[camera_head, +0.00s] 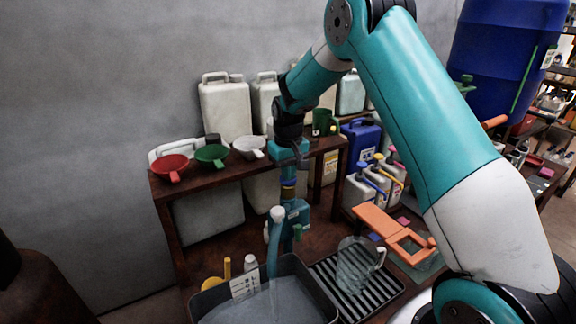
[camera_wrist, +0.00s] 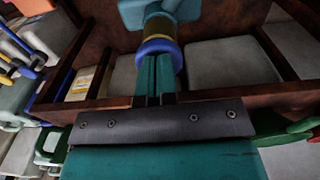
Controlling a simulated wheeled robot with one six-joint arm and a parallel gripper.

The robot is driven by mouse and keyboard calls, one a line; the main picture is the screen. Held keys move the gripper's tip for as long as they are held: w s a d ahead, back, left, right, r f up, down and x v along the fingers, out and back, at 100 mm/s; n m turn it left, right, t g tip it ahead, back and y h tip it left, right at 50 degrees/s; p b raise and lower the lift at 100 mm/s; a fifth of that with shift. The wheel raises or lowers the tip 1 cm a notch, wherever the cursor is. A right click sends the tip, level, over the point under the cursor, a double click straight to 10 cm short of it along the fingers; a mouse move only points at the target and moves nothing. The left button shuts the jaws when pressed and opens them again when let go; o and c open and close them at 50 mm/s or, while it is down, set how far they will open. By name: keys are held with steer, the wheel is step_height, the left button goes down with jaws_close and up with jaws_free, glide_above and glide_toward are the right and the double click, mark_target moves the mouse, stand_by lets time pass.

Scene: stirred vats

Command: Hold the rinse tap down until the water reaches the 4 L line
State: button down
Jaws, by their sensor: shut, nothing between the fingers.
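The rinse tap (camera_head: 288,190) stands behind the basin, with a blue and yellow collar on a teal body. A pale blue spout (camera_head: 276,240) curves over the grey basin (camera_head: 335,314). My gripper (camera_head: 288,176) is shut and empty, pointing down on top of the tap collar. In the wrist view my fingertips (camera_wrist: 156,62) meet the blue ring of the tap (camera_wrist: 158,46); whether it is pressed down I cannot tell. A faint streak below the spout may be water. A white marked plate (camera_head: 244,286) is at the basin's back left; its lines are unreadable.
A clear jug (camera_head: 352,266) stands on the black drain rack (camera_head: 378,298) right of the basin. Red (camera_head: 171,168), green (camera_head: 211,154) and white (camera_head: 249,146) funnels sit on the brown shelf. White canisters (camera_head: 224,103) stand behind. An orange clamp-like frame (camera_head: 385,228) lies right.

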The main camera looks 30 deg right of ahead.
steer(key=shift+s+f, duration=0.2)
step_height(320, 180, up, 5)
steer(key=p, duration=0.3)
steer(key=shift+r, duration=0.1)
step_height(320, 180, up, 9)
steer(key=b, duration=0.3)
steer(key=shift+a+b, duration=0.15)
steer(key=shift+b, duration=0.2)
steer(key=shift+s+r, duration=0.1)
stand_by(0.7)
